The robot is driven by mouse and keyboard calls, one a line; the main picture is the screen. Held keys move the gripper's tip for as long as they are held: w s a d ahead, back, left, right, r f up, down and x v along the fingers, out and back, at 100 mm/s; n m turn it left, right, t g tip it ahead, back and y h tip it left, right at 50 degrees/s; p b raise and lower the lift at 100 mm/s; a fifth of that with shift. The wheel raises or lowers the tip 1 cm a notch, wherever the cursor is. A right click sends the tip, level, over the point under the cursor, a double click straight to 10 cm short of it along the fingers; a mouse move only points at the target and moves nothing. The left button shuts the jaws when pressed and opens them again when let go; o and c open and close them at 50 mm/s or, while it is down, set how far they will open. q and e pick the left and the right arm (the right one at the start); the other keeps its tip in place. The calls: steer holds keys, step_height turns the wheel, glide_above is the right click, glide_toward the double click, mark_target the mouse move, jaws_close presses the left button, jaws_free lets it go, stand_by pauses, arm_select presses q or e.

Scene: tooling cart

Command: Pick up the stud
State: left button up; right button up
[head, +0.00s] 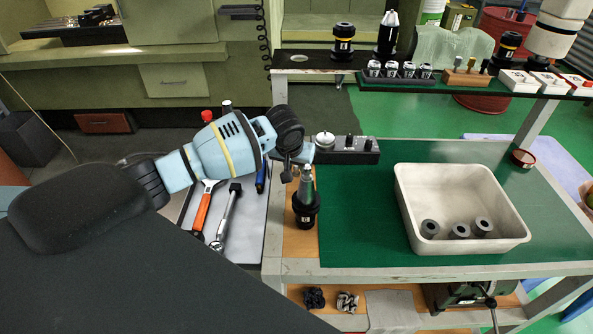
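A tapered tool holder (305,210) stands upright, black base down, on the wooden strip at the green mat's left edge. A small metal tip that looks like the stud (306,173) is at the top of its grey-green cone. My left gripper (297,166) is just above and to the left of this tip, its fingers pointing down. The fingers look close to the tip, but I cannot tell whether they touch it or how far apart they are. My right gripper is not in view.
A white bin (403,205) with 3 dark cylinders stands to the right. An orange-handled wrench (203,211) and other tools lie left. A shelf (440,90) crosses the back. The mat's front is clear.

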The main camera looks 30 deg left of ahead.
mark_target(296, 167)
arm_select(q)
jaws_close()
steer(key=shift+r, duration=0.15)
steer(key=shift+r, duration=0.25)
step_height(296, 167, up, 3)
steer(key=shift+r, duration=0.1)
steer(key=s+a+r, duration=0.1)
steer(key=s+a, duration=1)
steer(key=shift+a, duration=0.25)
steer(key=shift+s, duration=0.1)
